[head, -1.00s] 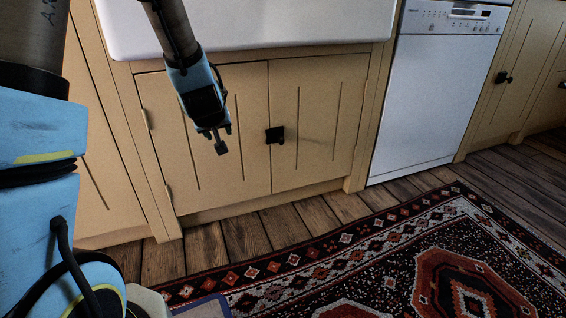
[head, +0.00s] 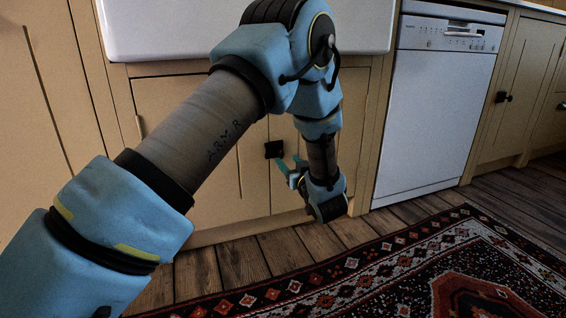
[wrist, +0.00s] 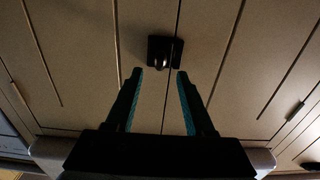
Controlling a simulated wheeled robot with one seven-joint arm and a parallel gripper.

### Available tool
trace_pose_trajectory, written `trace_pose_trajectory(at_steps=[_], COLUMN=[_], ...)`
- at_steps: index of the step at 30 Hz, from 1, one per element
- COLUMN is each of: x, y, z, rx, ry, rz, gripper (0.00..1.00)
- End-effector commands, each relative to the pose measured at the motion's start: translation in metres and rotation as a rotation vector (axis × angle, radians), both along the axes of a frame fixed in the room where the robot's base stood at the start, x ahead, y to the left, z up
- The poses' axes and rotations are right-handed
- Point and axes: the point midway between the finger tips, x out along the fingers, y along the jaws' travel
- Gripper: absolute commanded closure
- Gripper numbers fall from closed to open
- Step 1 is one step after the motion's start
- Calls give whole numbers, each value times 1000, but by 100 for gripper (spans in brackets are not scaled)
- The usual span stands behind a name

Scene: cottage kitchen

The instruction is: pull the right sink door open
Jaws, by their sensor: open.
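The right sink door (head: 284,200) is a cream panel under the white sink, and it looks closed. My arm hides much of it in the head view. A small black knob (head: 274,149) sits near the seam with the left door (head: 215,205). My gripper (head: 288,168) is open and empty, just below and right of the knob in the head view. In the wrist view the same knob (wrist: 163,52) is ahead of my gripper (wrist: 160,76), about in line with the gap between the fingers. I see no contact with it.
A white dishwasher (head: 435,110) stands to the right of the sink cabinet. The white sink (head: 160,30) overhangs the doors. A patterned rug (head: 400,275) lies on the wooden floor (head: 240,262), which is clear in front of the doors.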

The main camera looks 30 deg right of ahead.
Motion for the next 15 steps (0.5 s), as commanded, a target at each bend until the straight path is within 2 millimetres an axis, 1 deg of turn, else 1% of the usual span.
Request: trace_pose_trajectory(at_steps=[1, 6, 10, 15], x=[11, 36, 48, 53], y=[-1, -4, -6, -6], z=[-4, -3, -1, 0], rx=[-3, -2, -2, 0], ry=[-2, -1, 0, 0], rz=[2, 1, 0, 0], gripper=[46, 46, 46, 46])
